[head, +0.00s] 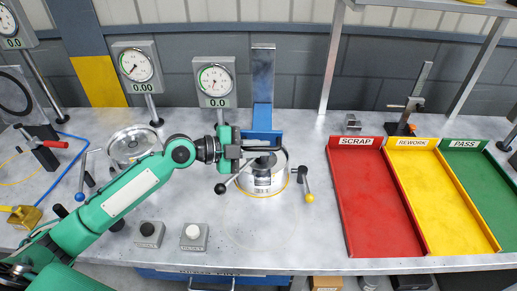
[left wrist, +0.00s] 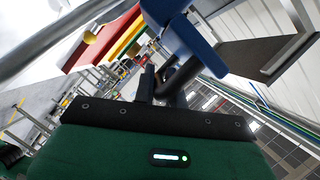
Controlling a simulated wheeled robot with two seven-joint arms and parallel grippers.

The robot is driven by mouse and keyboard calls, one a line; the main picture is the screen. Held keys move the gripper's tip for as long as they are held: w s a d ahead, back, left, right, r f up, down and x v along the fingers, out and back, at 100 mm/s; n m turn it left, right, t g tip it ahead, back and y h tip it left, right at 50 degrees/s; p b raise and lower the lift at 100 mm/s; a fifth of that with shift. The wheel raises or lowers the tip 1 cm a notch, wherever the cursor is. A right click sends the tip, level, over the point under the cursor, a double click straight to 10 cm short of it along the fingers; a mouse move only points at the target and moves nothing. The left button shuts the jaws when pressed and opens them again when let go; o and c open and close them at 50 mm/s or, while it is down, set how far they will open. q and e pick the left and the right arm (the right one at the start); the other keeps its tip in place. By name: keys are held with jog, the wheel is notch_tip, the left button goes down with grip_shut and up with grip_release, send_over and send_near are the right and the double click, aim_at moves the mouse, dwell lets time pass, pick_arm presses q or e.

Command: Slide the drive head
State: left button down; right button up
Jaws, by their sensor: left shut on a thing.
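The blue drive head (head: 262,136) sits on a grey upright column (head: 263,75) at the back middle of the bench. It is large and tilted in the left wrist view (left wrist: 193,42). My left gripper (head: 247,150) reaches in from the left, just in front of the drive head. Its fingers (left wrist: 158,84) are shut on a dark bar (left wrist: 182,74) that joins the blue drive head. A round fixture (head: 265,183) with a dark centre part stands below the gripper, partly hidden by it. My right gripper is out of view.
Levers with a black knob (head: 220,188) and a yellow knob (head: 310,198) flank the fixture. Dial gauges (head: 214,80) stand behind my left arm. Red (head: 350,215), yellow (head: 412,200) and green trays (head: 470,175) lie at the right. Two buttons (head: 194,233) sit in front.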

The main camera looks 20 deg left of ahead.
pick_arm(q)
jog(key=shift+f, duration=0.1)
jog(key=c, duration=1.5)
grip_release()
jog(key=shift+o, duration=0.2)
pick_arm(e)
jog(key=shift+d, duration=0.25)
